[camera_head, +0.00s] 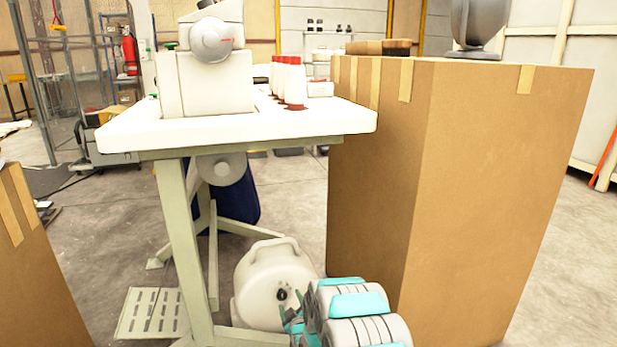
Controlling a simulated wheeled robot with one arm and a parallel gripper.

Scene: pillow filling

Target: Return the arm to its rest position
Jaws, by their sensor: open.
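My arm shows at the bottom centre of the head view, in grey and teal segments. My gripper (292,318) is at its left end, low in front of a white round canister (270,272) with a handle on top. The fingers are small and partly hidden by the arm. The gripper is open, and I see nothing held in it. I cannot tell whether it touches the canister.
A white sewing table (240,125) with a sewing machine (205,80) stands ahead, its pedal (152,312) on the floor. A tall cardboard box (460,190) stands close on the right, another box (35,265) on the left. Open floor (560,260) lies far right.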

